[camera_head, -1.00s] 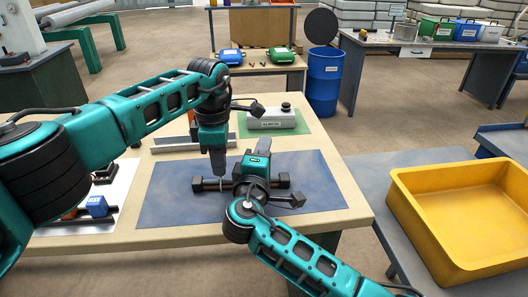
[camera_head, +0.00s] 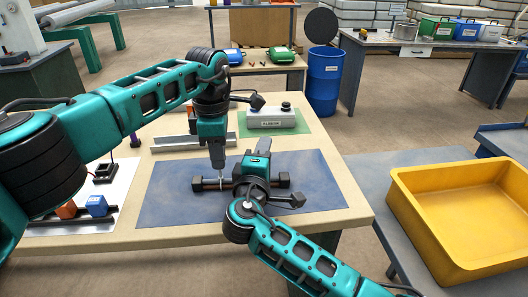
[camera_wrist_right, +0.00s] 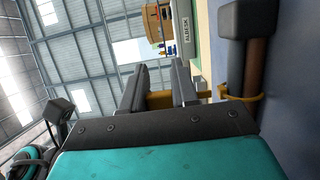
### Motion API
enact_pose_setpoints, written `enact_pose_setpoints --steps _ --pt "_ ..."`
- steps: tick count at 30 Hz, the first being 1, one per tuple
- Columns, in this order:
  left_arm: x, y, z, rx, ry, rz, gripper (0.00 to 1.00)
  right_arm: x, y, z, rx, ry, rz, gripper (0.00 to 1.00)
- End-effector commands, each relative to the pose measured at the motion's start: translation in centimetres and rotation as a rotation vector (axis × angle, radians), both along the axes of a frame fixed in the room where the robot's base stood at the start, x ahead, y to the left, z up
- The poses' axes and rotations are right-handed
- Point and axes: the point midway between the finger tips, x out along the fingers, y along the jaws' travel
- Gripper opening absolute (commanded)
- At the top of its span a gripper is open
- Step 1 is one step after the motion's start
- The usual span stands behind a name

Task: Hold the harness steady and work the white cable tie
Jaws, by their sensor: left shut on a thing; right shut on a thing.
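The harness (camera_head: 210,185) is a brown rod between dark end blocks, low over the blue mat. My right gripper (camera_wrist_right: 160,80) points away from the head camera, beside the harness. In the right wrist view its grey fingers hold an amber strap (camera_wrist_right: 160,100). An amber loop (camera_wrist_right: 240,98) rings the brown rod (camera_wrist_right: 257,70) there. My right wrist hides part of the harness in the head view.
The blue mat (camera_head: 170,205) has free room around the harness. A grey box with a black knob (camera_head: 272,119) stands on a green mat behind. A metal channel (camera_head: 175,143) lies behind left. A blue block (camera_head: 96,205) is at the left; a yellow tray (camera_head: 435,240) is at the right.

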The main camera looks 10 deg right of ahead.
Motion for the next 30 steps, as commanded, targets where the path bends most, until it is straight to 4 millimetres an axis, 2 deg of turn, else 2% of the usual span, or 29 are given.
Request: enact_pose_setpoints --steps 15,16,25,30 --pt "0.0 0.0 1.4 -0.003 -0.003 0.0 0.0 -0.1 0.0 -0.3 -0.001 0.007 0.0 0.0" --pt "0.0 0.0 1.5 -0.002 -0.002 0.0 0.12 -0.1 0.0 -0.3 -0.001 0.007 0.0 0.0" --pt "0.0 0.0 1.4 -0.001 -0.001 0.0 0.41 -0.1 0.0 -0.3 0.0 0.007 0.0 0.0" --pt "0.0 0.0 1.3 -0.001 0.0 0.0 0.43 -0.1 0.0 -0.3 0.0 0.007 0.0 0.0"
